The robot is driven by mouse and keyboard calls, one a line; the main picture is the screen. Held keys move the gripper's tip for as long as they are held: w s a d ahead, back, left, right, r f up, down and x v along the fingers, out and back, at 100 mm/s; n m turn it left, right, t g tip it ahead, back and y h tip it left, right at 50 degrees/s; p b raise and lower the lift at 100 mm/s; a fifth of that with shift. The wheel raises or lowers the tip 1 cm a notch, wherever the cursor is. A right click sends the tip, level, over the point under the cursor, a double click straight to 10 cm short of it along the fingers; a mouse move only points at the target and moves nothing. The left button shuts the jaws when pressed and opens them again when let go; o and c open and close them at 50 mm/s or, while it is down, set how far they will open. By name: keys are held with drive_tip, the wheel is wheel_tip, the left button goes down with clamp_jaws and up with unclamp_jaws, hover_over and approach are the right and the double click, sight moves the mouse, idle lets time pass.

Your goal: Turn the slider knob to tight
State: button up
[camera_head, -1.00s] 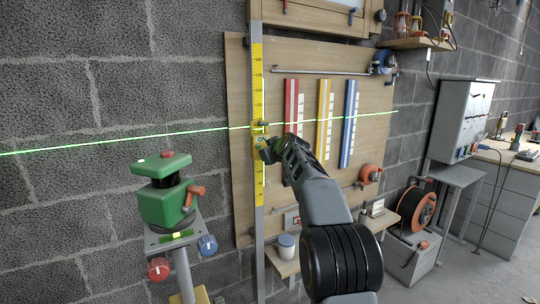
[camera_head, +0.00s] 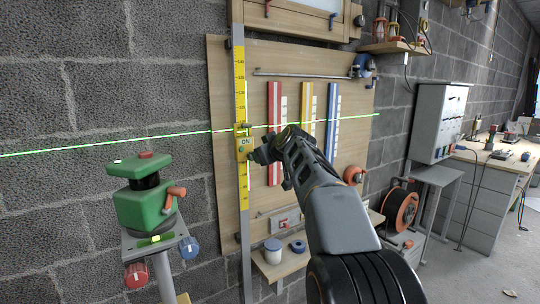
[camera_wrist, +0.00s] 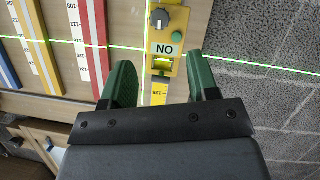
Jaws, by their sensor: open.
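A green laser level (camera_head: 143,200) on a stand is at left; its green line crosses the wall and slider. Red, yellow and blue strips (camera_head: 306,115) hang on the wooden board. A small shelf (camera_head: 282,265) with a jar is below.

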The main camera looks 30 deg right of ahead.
drive_tip(key=shift+v, duration=1.75)
drive_tip(key=s+a+f+m+g+p, duration=0.2)
drive_tip(key=s+f+m+g, duration=0.15)
drive_tip(key=f, duration=0.25)
drive_tip(key=s+a+f+m+g+p, duration=0.2)
drive_tip(key=s+f+g+p, duration=0.15)
drive_tip(key=f, duration=0.35)
drive_tip(key=s+a+g+p, duration=0.1)
drive_tip(key=s+a+p, duration=0.2)
drive_tip(key=s, duration=0.3)
drive_tip(key=s+a+r+n+g+p, duration=0.1)
drive_tip(key=s+a+p, duration=0.3)
drive_tip(key=s+p, duration=0.2)
drive_tip(key=s+a+n+g+p, duration=0.1)
drive_tip(key=s+a+p, duration=0.2)
drive_tip(key=s, duration=0.4)
drive_tip(key=shift+s+a+r+p, duration=0.2)
drive_tip(key=shift+s+p, duration=0.2)
drive_tip(key=shift+p, duration=0.35)
